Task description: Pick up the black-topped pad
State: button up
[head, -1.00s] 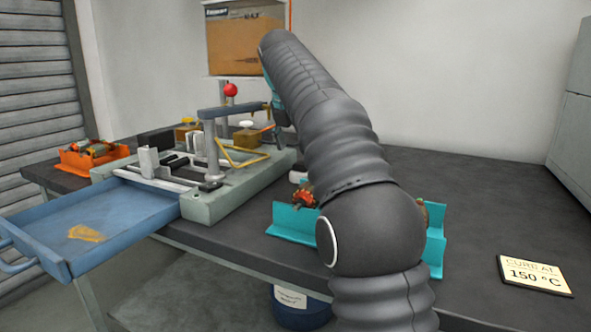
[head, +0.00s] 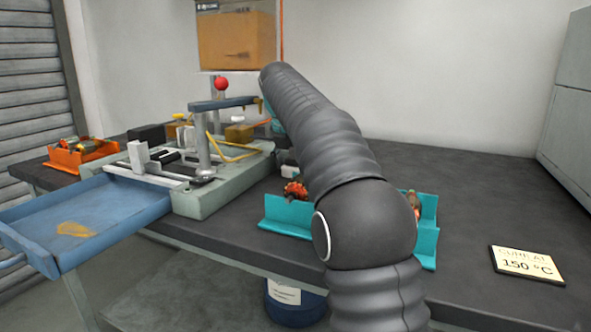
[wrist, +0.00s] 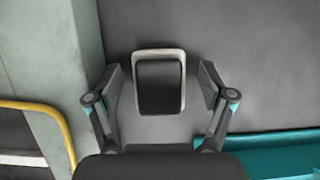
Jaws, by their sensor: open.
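The black-topped pad (wrist: 160,86) is in the wrist view, a rounded rectangle with a black top and a pale cream rim. It lies on the grey bench top between the fingers of my gripper (wrist: 160,72). My gripper is open, with one finger on each side of the pad and a visible gap on both sides. How high the fingers are above the bench is hard to tell. In the head view my arm hides my fingers, and I cannot make out the pad surely there.
A teal holder (head: 285,220) stands right of the pad, partly behind my arm. The grey-green winding fixture base (head: 215,198) with a yellow bent bar (wrist: 55,112) is to its left. A blue tray (head: 120,210) and an orange bin (head: 82,155) lie further left.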

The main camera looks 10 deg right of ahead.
jog(key=shift+c, duration=0.2)
jog(key=c, duration=1.3)
jog(key=shift+r, duration=0.15)
jog(key=shift+r+p, duration=0.6)
jog(key=shift+r, duration=0.75)
jog(key=shift+s+d+r, duration=0.1)
jog(key=shift+d+r, duration=0.1)
jog(key=shift+r, duration=0.6)
jog(key=s+d+r, duration=0.6)
jog(key=s+d, duration=0.1)
jog(key=d, duration=0.1)
jog(key=shift+s+d+r, duration=0.2)
jog(key=shift+r, duration=0.1)
